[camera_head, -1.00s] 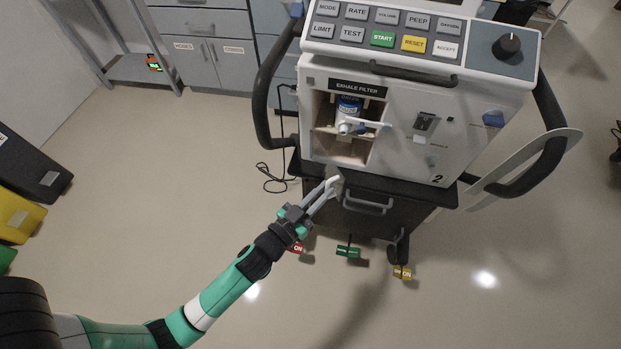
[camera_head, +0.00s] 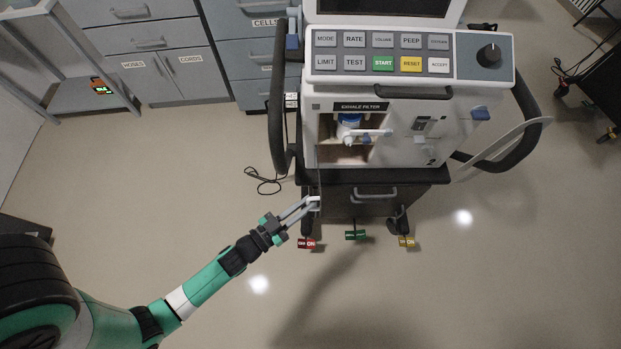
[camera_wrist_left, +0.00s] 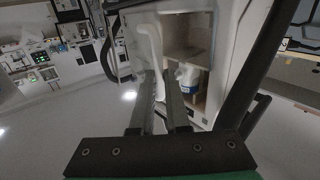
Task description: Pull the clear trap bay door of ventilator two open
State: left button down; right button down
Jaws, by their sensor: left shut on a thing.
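Ventilator two (camera_head: 405,150) stands upright on its cart. Its bay under the EXHALE FILTER label (camera_head: 361,106) is uncovered at the front, with a blue and white canister (camera_head: 349,125) and a pale fitting inside. The clear door (camera_head: 319,172) shows as a thin, nearly edge-on line at the bay's left side, swung out towards me. My left gripper (camera_head: 312,203) is shut on the door's pale handle side, low and in front of the bay's left edge. In the left wrist view, a whitish piece (camera_wrist_left: 149,45) rises beyond the fingers, beside the bay. My right gripper is out of view.
A black side rail (camera_head: 278,110) stands left of the ventilator, and another curves out at its right. A drawer handle (camera_head: 375,193) and coloured caster pedals sit below. Grey cabinets (camera_head: 165,70) stand behind. The floor at front is clear.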

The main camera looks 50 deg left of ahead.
pick_arm(q)
jog(key=shift+s+a, duration=0.2)
jog(key=shift+a, duration=0.15)
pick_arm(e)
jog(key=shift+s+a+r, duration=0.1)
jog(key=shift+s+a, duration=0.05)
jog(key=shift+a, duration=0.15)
pick_arm(q)
jog(key=shift+r, duration=0.1)
jog(key=c, duration=0.9)
grip_release()
jog(key=shift+w, duration=0.15)
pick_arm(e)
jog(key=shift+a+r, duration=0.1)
